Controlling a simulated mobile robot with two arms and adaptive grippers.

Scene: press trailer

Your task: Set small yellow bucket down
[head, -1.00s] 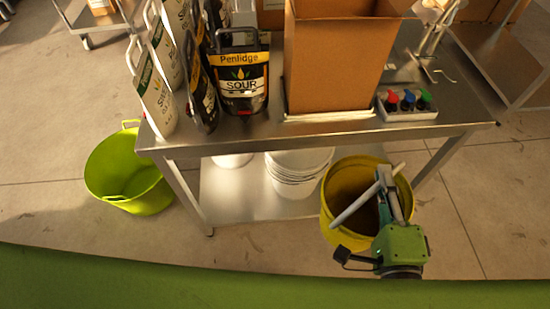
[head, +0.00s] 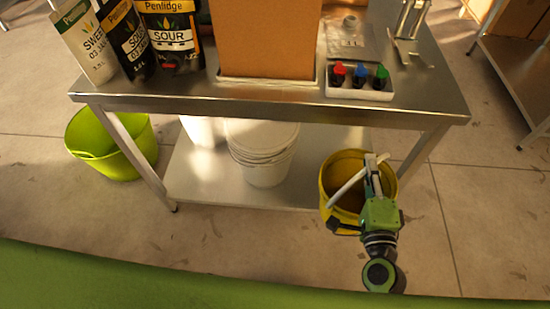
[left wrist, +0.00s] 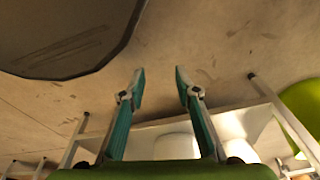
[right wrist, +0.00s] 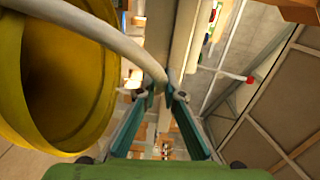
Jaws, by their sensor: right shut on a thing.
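The small yellow bucket (head: 330,180) is at the front right of the steel table in the head view, its open mouth facing up. In the right wrist view the bucket (right wrist: 112,95) fills the left side. My right gripper (head: 372,168) is shut on the bucket's pale handle (head: 346,188), which also shows between the fingertips in the right wrist view (right wrist: 110,38). Whether the bucket's base touches the floor cannot be told. My left gripper (left wrist: 158,78) is open and empty in the left wrist view; it is out of the head view.
The steel table (head: 420,103) carries pouches, a cardboard box (head: 265,40) and a tray of coloured bottles (head: 360,92). White buckets (head: 262,150) stand on its lower shelf. A lime green tub (head: 100,150) sits at left. Concrete floor at right (head: 480,220) is clear.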

